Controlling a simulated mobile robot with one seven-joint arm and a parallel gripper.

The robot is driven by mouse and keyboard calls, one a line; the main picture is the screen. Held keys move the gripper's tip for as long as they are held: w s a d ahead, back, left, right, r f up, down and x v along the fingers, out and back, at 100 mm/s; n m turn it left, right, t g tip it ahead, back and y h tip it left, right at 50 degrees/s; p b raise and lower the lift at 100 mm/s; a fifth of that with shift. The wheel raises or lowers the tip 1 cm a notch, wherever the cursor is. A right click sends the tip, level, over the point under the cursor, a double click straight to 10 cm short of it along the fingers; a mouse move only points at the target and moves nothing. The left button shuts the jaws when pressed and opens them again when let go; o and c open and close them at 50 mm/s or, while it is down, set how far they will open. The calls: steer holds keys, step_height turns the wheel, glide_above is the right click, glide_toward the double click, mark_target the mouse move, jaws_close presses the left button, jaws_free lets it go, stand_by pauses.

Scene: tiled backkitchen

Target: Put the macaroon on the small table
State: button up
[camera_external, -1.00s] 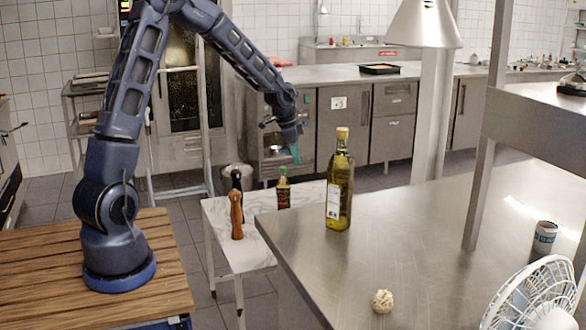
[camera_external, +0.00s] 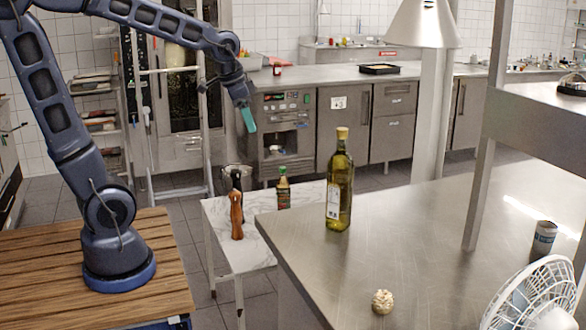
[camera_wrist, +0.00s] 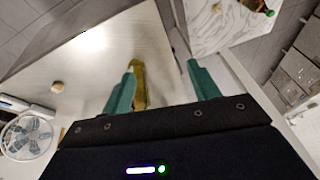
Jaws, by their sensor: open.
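The macaroon (camera_external: 382,301) is a small, pale, round, rough-surfaced piece near the front edge of the metal counter (camera_external: 440,235). In the wrist view it shows at the left (camera_wrist: 57,86), on the pale counter top. The small table (camera_external: 222,215) has a white marble top and stands left of the counter; part of it shows at the top of the wrist view (camera_wrist: 205,32). My gripper (camera_external: 248,120) is raised beyond the small table, well away from the macaroon. Its teal fingers (camera_wrist: 162,70) are apart with nothing held between them.
A tall oil bottle (camera_external: 339,190) stands on the counter's left corner. A white fan (camera_external: 535,295) and a can (camera_external: 544,238) are at the counter's right.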

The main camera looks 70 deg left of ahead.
steer(key=s+d, duration=0.2)
steer(key=s, duration=0.5)
steer(key=s+d+r+n, duration=0.1)
steer(key=s+d, duration=0.1)
steer(key=s, duration=0.6)
steer(key=shift+s+d+n+t+h, duration=0.15)
steer(key=shift+d+n+t+h, duration=0.15)
steer(key=shift+d+t+h, duration=0.1)
